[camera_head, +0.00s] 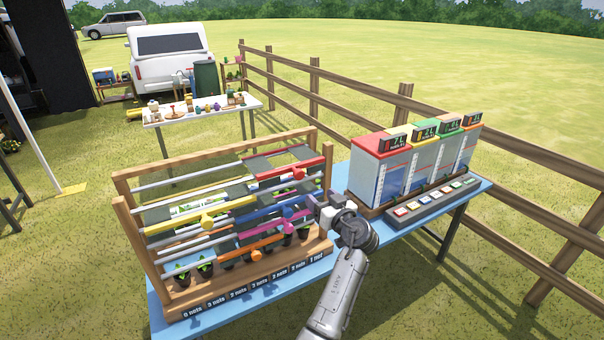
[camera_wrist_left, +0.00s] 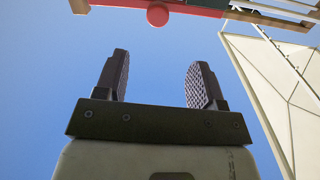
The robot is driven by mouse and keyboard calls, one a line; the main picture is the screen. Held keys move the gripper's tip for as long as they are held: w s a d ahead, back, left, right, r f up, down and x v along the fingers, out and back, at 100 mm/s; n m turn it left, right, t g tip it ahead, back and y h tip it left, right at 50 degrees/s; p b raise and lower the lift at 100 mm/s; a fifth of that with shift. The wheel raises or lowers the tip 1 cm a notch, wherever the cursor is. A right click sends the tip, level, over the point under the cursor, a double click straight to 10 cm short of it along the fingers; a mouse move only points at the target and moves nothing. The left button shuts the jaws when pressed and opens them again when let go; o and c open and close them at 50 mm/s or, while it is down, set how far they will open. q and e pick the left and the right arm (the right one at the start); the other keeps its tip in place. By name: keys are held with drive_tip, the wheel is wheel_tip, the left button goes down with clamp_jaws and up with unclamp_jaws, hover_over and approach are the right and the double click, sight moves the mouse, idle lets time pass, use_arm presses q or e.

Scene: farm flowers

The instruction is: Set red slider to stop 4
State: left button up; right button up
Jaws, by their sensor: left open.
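The red slider (camera_head: 287,176) is a red bar with a round red knob, on a rail high in the wooden rack. It sits toward the right end of its rail. In the left wrist view the red slider (camera_wrist_left: 113,9) and its knob (camera_wrist_left: 157,14) cross the top edge, beyond the fingertips. My left gripper (camera_head: 324,209) is at the rack's right side, lower than the red slider and apart from it. In the left wrist view my left gripper (camera_wrist_left: 157,72) is open, with nothing between its fingers. My right gripper is not in view.
A dispenser with coloured tops (camera_head: 410,165) and a button panel (camera_head: 432,199) stand right on the blue table (camera_head: 388,247).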

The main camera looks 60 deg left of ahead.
sight(300, 176)
use_arm(q)
drive_tip(key=shift+n, duration=0.4)
drive_tip(key=a, duration=0.4)
drive_tip(key=a+p, duration=0.1)
drive_tip(key=a, duration=0.3)
drive_tip(key=w+a+p, duration=0.1)
drive_tip(key=a, duration=0.3)
drive_tip(key=shift+r, duration=0.15)
drive_tip(key=shift+w+a+p, duration=0.15)
drive_tip(key=shift+a+p, duration=0.2)
drive_tip(key=shift+a, duration=0.5)
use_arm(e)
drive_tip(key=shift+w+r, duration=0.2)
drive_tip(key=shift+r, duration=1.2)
